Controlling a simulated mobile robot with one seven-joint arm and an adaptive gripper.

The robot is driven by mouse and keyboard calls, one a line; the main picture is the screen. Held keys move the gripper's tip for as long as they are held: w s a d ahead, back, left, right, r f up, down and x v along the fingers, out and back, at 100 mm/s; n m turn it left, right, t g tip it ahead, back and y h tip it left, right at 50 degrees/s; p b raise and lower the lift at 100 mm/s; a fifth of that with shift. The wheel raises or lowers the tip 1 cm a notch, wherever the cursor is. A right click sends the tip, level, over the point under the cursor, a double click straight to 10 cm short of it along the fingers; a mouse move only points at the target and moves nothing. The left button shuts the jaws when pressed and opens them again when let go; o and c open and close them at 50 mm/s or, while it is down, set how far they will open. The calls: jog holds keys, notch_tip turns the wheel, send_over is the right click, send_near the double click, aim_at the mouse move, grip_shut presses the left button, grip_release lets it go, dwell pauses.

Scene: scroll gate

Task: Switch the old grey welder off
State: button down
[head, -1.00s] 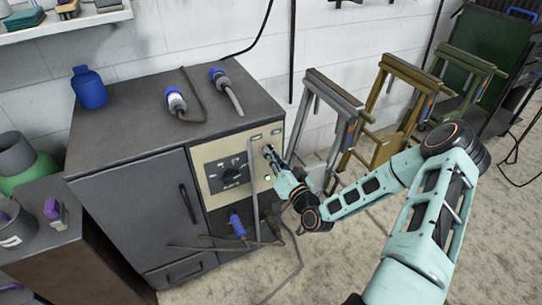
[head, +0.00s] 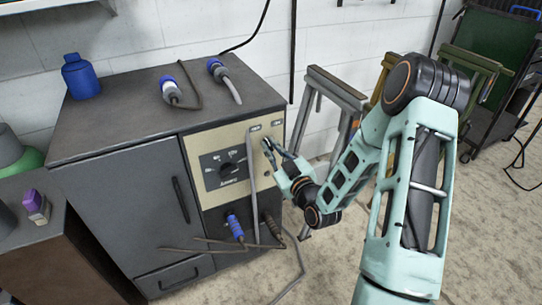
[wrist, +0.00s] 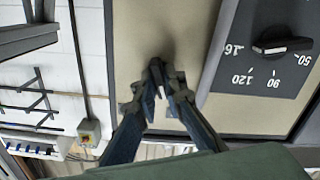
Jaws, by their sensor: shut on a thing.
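The old grey welder (head: 120,170) is a grey cabinet with a beige control panel (head: 205,147) on its front right. A black dial (head: 227,170) with printed numbers sits on the panel. It also shows upside down in the wrist view (wrist: 283,45). My gripper (head: 267,143) is at the panel's upper right, right of the dial. In the wrist view its fingers (wrist: 160,80) are closed together on a small dark switch lever (wrist: 156,63) on the beige panel. The fingers hide most of the lever, so its position is unclear.
A grey cable hangs down the panel beside my gripper. Cables and a blue connector (head: 235,225) stick out below. Metal trestles (head: 335,95) stand to the right. Floor is open at front right.

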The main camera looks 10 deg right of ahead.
jog(key=n+b, duration=0.2)
jog(key=b, duration=0.1)
jog(key=shift+f+n, duration=0.2)
jog(key=shift+n, duration=0.2)
jog(key=shift+r+n+b, duration=0.1)
jog(key=shift+n+b, duration=0.3)
jog(key=shift+b, duration=0.3)
jog(key=c, duration=2)
grip_release()
jog(key=shift+s, duration=0.1)
jog(key=v, duration=0.7)
jog(key=shift+s+d, duration=0.1)
jog(key=shift+s, duration=0.1)
